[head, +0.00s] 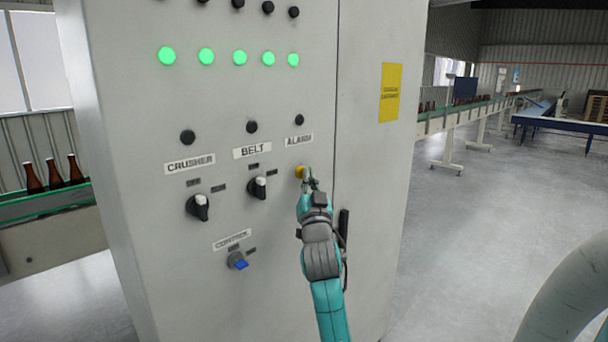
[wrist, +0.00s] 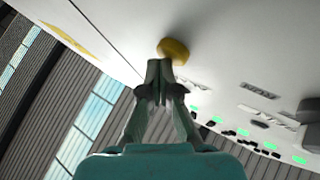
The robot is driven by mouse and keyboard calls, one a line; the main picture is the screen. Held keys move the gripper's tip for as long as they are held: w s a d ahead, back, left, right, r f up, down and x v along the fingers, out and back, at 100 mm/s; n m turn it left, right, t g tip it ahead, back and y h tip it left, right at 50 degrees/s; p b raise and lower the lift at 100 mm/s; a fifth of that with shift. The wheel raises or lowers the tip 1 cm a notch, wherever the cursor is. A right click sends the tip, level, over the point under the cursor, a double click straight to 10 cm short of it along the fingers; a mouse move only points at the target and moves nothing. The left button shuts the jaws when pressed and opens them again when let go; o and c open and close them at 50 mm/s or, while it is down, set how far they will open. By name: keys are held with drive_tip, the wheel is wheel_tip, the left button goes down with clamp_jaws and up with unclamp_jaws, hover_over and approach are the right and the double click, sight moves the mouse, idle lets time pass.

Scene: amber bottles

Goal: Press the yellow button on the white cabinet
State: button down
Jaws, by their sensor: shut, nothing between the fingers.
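The white cabinet (head: 215,110) fills the left half of the head view. The yellow button (head: 299,172) sits on its front, below the ALARM label (head: 299,139), and is partly hidden by my gripper. My gripper (head: 311,182) is shut and empty, with its fingertips right at the button. In the wrist view the yellow button (wrist: 174,50) shows just beyond the tips of my gripper (wrist: 158,70). I cannot tell whether the tips touch it.
A CRUSHER knob (head: 198,207), a BELT knob (head: 258,187) and a blue CONTROL knob (head: 237,260) stick out left of the button. A black door handle (head: 343,225) lies close right of my arm. Open floor (head: 460,250) is at the right.

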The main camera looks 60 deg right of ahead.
drive_tip(key=shift+s, duration=0.1)
drive_tip(key=shift+s+a, duration=0.2)
drive_tip(key=shift+s, duration=0.5)
drive_tip(key=s, duration=0.2)
drive_tip(key=s+a, duration=0.1)
drive_tip(key=s, duration=0.2)
drive_tip(key=shift+w, duration=0.1)
idle(0.9)
